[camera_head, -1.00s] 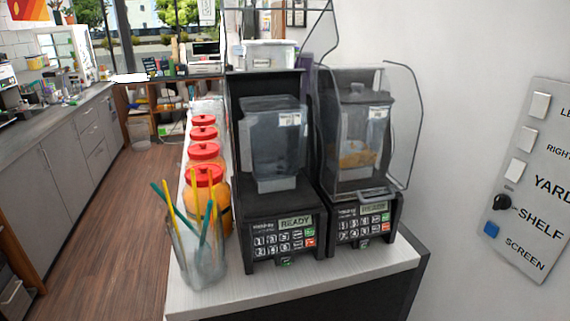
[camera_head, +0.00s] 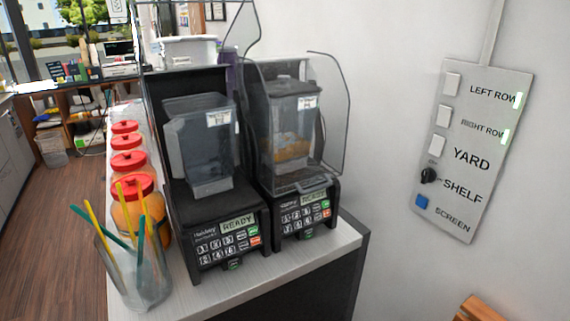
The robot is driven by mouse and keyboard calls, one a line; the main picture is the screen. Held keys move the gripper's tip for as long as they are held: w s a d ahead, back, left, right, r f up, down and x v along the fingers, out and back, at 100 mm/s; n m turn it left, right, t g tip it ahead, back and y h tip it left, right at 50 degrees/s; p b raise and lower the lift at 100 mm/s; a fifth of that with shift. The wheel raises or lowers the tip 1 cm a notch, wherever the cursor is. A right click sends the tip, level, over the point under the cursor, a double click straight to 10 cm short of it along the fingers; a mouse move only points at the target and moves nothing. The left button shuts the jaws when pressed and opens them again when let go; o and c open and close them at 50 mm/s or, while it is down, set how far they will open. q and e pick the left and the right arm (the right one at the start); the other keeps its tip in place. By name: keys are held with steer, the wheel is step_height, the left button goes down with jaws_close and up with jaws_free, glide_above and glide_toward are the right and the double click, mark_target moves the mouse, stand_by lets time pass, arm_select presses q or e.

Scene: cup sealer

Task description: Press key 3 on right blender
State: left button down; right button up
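The right blender (camera_head: 291,140) stands on the counter near the wall, its jar inside a clear enclosure with some orange-brown contents low in the jar. Its keypad (camera_head: 300,215) faces front, with numbered keys, a green key and a red key. Its small display (camera_head: 313,197) is lit, and key 3 is too small to pick out surely. The left blender (camera_head: 205,150) stands beside it with an empty-looking jar, and its display (camera_head: 238,223) reads READY. Neither of my grippers shows in the head view.
A glass (camera_head: 140,265) with yellow and teal sticks stands at the counter's front left. Several red-lidded jars (camera_head: 128,160) line up behind it. A switch panel (camera_head: 472,150) is on the right wall. A wooden piece (camera_head: 482,310) shows at bottom right.

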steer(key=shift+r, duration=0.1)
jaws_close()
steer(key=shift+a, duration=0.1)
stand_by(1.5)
